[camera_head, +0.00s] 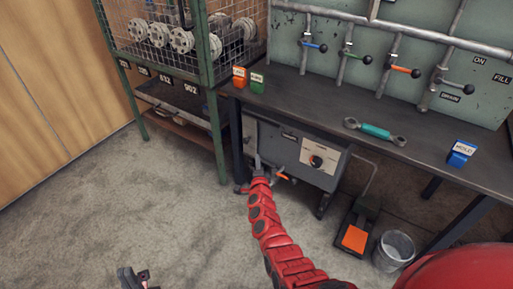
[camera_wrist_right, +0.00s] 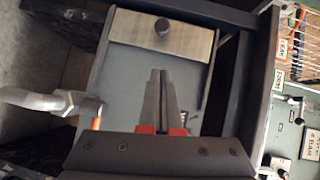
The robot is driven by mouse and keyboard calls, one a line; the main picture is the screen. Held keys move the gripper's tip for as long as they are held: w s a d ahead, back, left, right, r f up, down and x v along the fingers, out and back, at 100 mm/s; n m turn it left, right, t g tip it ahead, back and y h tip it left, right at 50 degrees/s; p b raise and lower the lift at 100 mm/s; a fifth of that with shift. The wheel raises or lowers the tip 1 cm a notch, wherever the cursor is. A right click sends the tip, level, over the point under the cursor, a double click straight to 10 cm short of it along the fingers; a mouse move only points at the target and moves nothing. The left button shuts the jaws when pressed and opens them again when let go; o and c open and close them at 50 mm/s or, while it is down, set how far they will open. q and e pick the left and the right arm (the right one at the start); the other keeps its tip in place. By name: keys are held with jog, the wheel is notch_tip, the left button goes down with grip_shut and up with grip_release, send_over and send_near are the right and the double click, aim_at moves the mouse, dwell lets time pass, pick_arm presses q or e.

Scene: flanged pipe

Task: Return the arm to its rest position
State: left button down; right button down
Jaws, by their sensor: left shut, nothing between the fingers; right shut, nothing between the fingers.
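My right arm, red and segmented, reaches from the bottom middle of the head view toward a grey machine (camera_head: 300,155) with a dial under the bench. My right gripper (camera_head: 257,162) is at the arm's far end, in front of the machine's left side; whether it touches cannot be told there. My left gripper (camera_head: 135,276) is shut and empty at the bottom left edge, above the floor, partly cut off.
The dark bench (camera_head: 320,105) holds a teal-handled wrench (camera_head: 376,131) and labelled blocks. A green cage rack (camera_head: 215,110) stands left. The left floor is clear.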

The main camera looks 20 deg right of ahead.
jog(key=shift+p+v, duration=0.45)
jog(key=shift+v, duration=1.05)
jog(key=shift+d, duration=0.1)
